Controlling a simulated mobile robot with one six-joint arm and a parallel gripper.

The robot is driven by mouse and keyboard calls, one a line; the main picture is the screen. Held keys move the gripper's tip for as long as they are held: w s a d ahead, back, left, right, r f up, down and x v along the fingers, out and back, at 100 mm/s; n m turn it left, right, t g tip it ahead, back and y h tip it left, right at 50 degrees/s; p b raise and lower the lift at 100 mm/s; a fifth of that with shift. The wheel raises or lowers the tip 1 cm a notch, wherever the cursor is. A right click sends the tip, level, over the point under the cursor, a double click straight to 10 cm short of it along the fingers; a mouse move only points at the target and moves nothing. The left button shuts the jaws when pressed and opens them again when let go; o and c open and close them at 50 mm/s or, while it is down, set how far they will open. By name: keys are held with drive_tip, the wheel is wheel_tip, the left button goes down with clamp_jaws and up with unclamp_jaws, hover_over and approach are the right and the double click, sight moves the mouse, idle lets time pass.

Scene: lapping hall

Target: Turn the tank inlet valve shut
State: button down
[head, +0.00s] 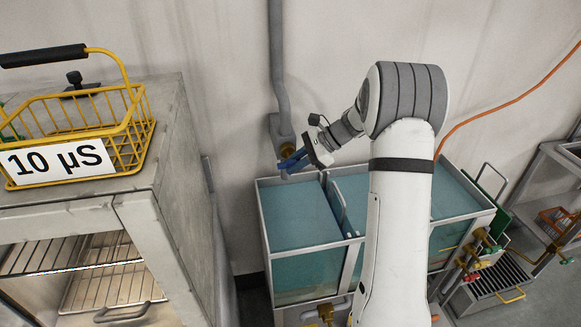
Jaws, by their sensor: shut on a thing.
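The tank inlet valve (286,149) shows as a small brass-coloured body at the lower end of a grey pipe on the wall, above the left end of the water tank (300,241). My gripper (291,163) reaches in from the right and is shut on the valve's handle. Blue parts show at the gripper's tip, just below the brass body. The fingers and my wrist hide much of the handle, so its exact angle cannot be told. The tank holds blue-green water, and my arm hides its middle.
A grey cabinet (175,160) with open wire shelves stands at the left, with a yellow wire basket (128,140) on top. An orange cable (500,105) runs along the wall. A grey trolley (545,165) and several brass fittings stand at the right.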

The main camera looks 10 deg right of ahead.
drive_tip(key=shift+d+f+y, duration=0.1)
drive_tip(key=shift+d+y, duration=0.05)
drive_tip(key=shift+y, duration=0.25)
drive_tip(key=c, duration=1.5)
unclamp_jaws()
drive_tip(key=shift+d, duration=0.15)
drive_tip(key=shift+o, duration=0.8)
drive_tip(key=w+b+v, duration=0.1)
drive_tip(key=v, duration=0.6)
drive_tip(key=shift+s+d+r, duration=0.2)
drive_tip(key=shift+s+d, duration=0.05)
drive_tip(key=shift+s, duration=0.3)
